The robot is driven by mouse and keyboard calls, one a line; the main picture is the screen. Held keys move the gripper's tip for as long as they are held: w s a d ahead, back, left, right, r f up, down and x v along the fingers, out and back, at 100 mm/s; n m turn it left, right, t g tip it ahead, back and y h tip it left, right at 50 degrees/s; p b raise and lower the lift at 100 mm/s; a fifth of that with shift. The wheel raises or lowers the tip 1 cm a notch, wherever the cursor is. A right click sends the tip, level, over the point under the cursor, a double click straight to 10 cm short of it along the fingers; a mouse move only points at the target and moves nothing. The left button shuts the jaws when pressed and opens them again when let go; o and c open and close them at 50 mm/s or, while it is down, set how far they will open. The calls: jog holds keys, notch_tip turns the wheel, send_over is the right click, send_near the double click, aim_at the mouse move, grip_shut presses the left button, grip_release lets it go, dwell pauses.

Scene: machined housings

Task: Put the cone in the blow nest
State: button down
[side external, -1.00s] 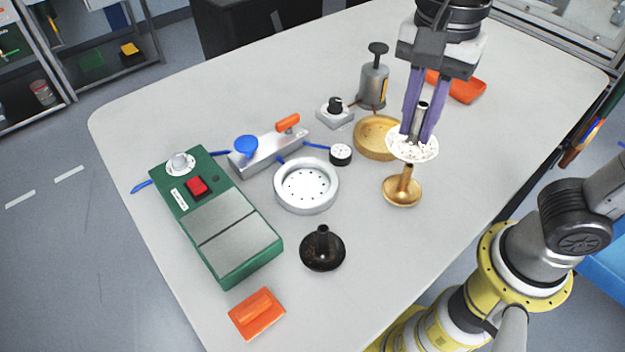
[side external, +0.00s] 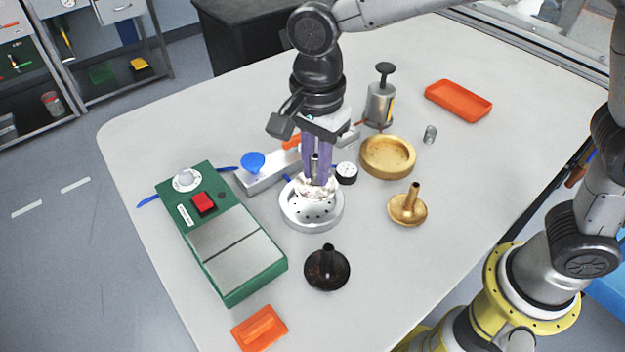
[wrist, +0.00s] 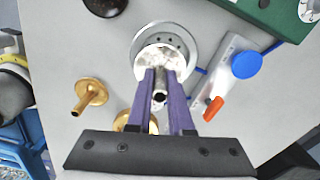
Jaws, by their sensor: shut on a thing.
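The cone (side external: 317,189), a pale speckled disc with a silver stem, is held stem-up in my gripper (side external: 318,178). The purple fingers are shut on the stem. The blow nest (side external: 286,208) is a round white dish with small holes in its floor. In the side view the cone overlaps the back part of the nest. In the wrist view the cone's disc (wrist: 152,58) covers the near part of the nest (wrist: 196,48), and the holes on the far side show. I cannot tell whether the cone touches the nest.
A black cone (side external: 327,269) and a gold cone (side external: 408,208) stand nearby. A gold dish (side external: 388,170) and a small black-and-white round part (side external: 346,173) are right of the nest. A green control box (side external: 228,275) is left. A clamp with a blue knob (side external: 252,163) is behind.

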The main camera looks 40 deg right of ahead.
aim_at(313, 182)
jog(key=shift+w+a+f, duration=0.1)
jog(key=shift+w+f, duration=0.05)
jog(key=shift+f, duration=0.8)
jog(key=shift+w+a+f, duration=0.1)
jog(key=shift+w+f, duration=0.05)
jog(key=shift+f, duration=0.8)
jog(key=shift+f, duration=0.1)
jog(key=c, duration=0.8)
grip_release()
jog(key=shift+f, duration=0.1)
